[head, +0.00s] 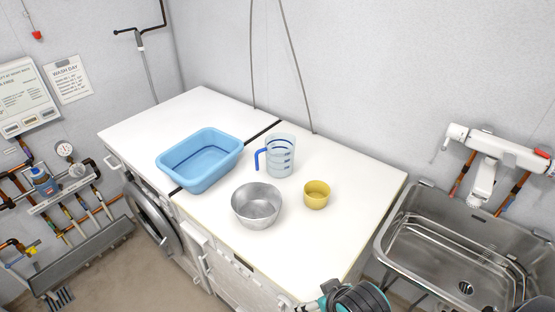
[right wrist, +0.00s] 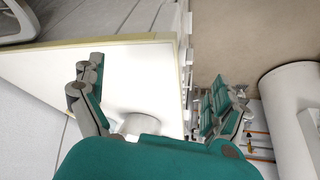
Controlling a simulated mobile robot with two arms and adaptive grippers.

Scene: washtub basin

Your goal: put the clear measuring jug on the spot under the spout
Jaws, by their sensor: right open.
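The clear measuring jug (head: 281,158) stands upright on the white worktop (head: 350,180), its blue handle on the left. The white tap with its spout (head: 482,185) is on the wall at the right. Below it is the steel sink (head: 405,250), with a drain (head: 466,288) in its floor. My right gripper (head: 345,300) is at the bottom edge of the head view, in front of the worktop and well away from the jug. The right wrist view shows its teal-padded fingers (right wrist: 158,95) spread wide with nothing held between them. My left gripper is not in view.
A blue tub (head: 200,160), a metal bowl (head: 256,207) and a yellow cup (head: 316,195) stand around the jug. The bowl and cup are on its near side. The worktop's right part is clear. Pipes and a gauge (head: 64,149) line the left wall.

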